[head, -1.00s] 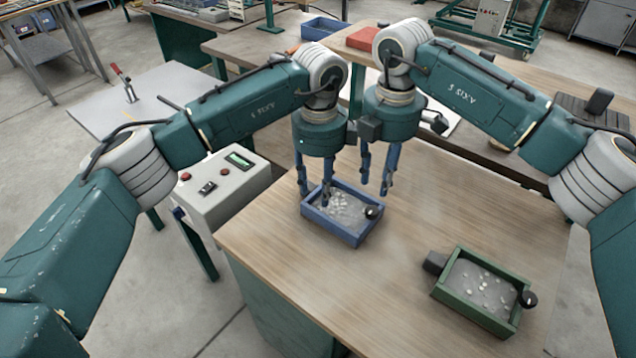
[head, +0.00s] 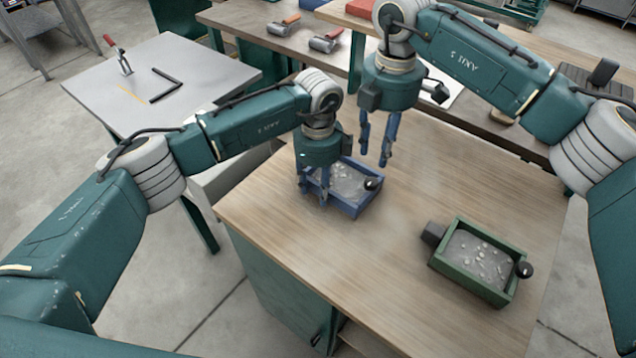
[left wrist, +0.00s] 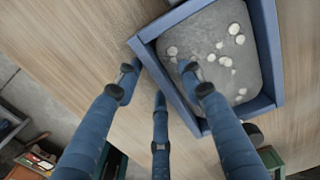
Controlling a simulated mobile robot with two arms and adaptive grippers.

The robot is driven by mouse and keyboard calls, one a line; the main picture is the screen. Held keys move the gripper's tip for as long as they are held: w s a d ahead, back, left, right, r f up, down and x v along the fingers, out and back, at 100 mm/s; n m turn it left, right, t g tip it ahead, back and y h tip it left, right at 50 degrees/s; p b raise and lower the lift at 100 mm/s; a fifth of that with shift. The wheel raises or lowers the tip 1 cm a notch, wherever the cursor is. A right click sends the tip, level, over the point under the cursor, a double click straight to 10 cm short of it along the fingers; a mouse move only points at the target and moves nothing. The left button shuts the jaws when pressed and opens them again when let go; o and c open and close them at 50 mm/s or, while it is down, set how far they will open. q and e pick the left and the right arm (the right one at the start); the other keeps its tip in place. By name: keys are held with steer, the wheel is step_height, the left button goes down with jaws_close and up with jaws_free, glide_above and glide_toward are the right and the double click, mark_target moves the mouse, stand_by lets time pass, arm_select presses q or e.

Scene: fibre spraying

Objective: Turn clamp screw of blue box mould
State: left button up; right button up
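The blue box mould (head: 350,208) sits on the wooden table with grey filling and pale lumps inside. Its blue rim also shows in the left wrist view (left wrist: 276,50). A round black knob (head: 372,184), probably the clamp screw, is at its right side. My left gripper (head: 313,194) is at the box's left side and hides part of it. In the left wrist view its fingers (left wrist: 160,85) are spread and empty; one overlaps the box rim, contact unclear. My right gripper (head: 375,153) hangs behind the box's right side, fingers apart and empty.
A green box mould (head: 458,279) with similar filling, a black block and a black knob stands at the right of the table (head: 310,245). The tabletop between the two boxes is clear. A grey side table (head: 185,75) stands at the left.

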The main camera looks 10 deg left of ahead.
mark_target(372, 181)
arm_select(q)
jaws_close()
arm_select(e)
steer(key=o, duration=0.4)
steer(key=shift+c, duration=0.2)
steer(key=d+r+n+y, duration=0.1)
steer(key=d+n+y, duration=0.15)
steer(key=n, duration=1.25)
steer(key=d+n+y, duration=0.2)
steer(key=d+n, duration=0.1)
steer(key=n, duration=1.2)
steer(key=shift+t, duration=0.4)
steer(key=x, duration=1.2)
steer(key=shift+s+a+r, duration=0.15)
steer(key=shift+s+a, duration=0.05)
steer(key=shift+s, duration=0.2)
